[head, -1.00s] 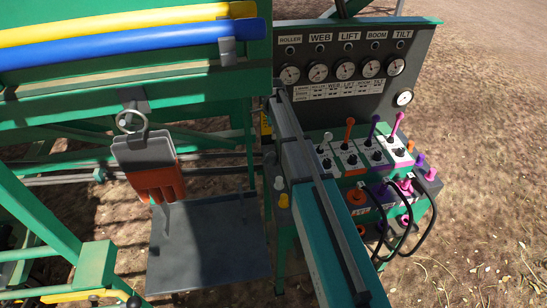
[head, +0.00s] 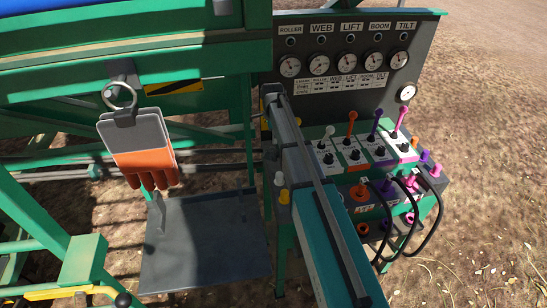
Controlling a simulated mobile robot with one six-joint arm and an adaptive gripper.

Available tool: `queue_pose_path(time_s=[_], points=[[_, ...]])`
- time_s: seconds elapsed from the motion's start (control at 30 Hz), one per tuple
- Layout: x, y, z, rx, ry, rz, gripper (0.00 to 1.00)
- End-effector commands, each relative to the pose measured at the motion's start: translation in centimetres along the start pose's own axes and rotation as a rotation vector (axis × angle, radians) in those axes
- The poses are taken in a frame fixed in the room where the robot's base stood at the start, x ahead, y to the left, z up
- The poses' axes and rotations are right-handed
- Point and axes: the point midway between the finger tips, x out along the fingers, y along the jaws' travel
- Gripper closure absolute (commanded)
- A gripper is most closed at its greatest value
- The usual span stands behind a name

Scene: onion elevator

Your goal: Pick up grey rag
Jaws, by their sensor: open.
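I see no cloth that I can make out as the grey rag in the head view. A grey and orange glove (head: 138,148) hangs by a clip from a metal ring on the green frame at the left. My gripper is not in view, so its place relative to the rag cannot be told.
A grey metal plate (head: 205,250), bare apart from small upright parts, lies below the glove. A control panel (head: 355,65) with gauges, coloured levers (head: 352,122) and black cables (head: 430,225) stands at the right. Bare soil lies at the far right.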

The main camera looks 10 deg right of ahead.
Motion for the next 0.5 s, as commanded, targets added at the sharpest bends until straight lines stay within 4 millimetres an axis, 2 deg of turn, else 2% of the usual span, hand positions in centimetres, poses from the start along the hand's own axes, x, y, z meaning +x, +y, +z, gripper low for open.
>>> queue_pose_path(time_s=[0.03, 0.2, 0.5], points=[[0.8, 0.0, 0.0, 0.0, 0.0, 0.0, 0.0], [2.1, 0.0, 0.0, 0.001, 0.0, 0.0, 0.0], [3.4, 0.0, -0.1, 0.001, 0.0, 0.0, 0.0]])
